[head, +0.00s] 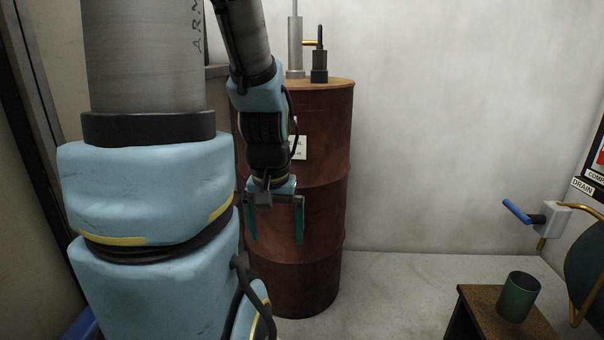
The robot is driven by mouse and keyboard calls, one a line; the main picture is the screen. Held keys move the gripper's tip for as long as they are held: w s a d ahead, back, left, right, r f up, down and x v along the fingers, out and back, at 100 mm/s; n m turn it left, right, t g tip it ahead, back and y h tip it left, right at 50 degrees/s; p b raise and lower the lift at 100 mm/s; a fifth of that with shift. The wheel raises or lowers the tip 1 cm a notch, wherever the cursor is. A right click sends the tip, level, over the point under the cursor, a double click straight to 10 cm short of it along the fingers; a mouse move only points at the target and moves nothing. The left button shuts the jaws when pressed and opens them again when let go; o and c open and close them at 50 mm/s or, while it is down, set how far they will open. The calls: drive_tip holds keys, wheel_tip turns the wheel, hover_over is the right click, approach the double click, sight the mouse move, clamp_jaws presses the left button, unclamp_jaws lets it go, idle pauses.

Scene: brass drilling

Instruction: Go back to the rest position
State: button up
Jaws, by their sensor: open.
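My gripper (276,224) hangs at the end of my pale blue arm, pointing down, in the middle left of the head view. Its two green fingers are spread apart with nothing between them. It is in front of a rusty red-brown drum (320,225). I cannot tell the gap between the fingers and the drum. My arm hides the left part of the drum.
A pump-like fitting (319,65) stands on the drum. At the lower right, a green cup (518,297) stands on a brown stand (478,312). A blue-handled valve (524,214) is beside a DRAIN sign (583,185). The floor (405,290) between drum and stand is clear.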

wheel_tip(320, 180, up, 42)
drive_tip(key=p, duration=4)
drive_tip(key=shift+r+p, duration=0.25)
drive_tip(key=shift+p, duration=0.1)
